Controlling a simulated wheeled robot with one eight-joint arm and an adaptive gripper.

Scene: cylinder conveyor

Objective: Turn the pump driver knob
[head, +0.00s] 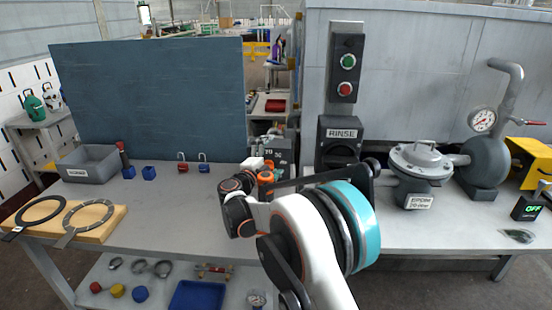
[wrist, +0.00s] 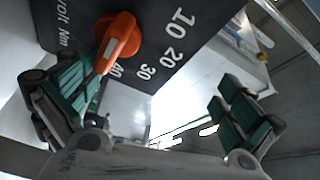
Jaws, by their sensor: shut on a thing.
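The pump driver knob (wrist: 117,38) is orange with a long handle and sits on a dark panel (wrist: 150,30) with a printed scale, in the wrist view. The handle points down-left, with its end near the 40 mark. The handle lies along the left finger's pads. The right finger stands well to the right, and its contact with the knob does not show.
A grey bin (head: 88,165), blue blocks (head: 149,173), padlocks (head: 203,163) and a wooden board with rings (head: 115,222) are on the left. The RINSE switch box (head: 338,140), a valve (head: 421,158) and a gauge (head: 483,121) stand on the right. The bench's front middle is clear.

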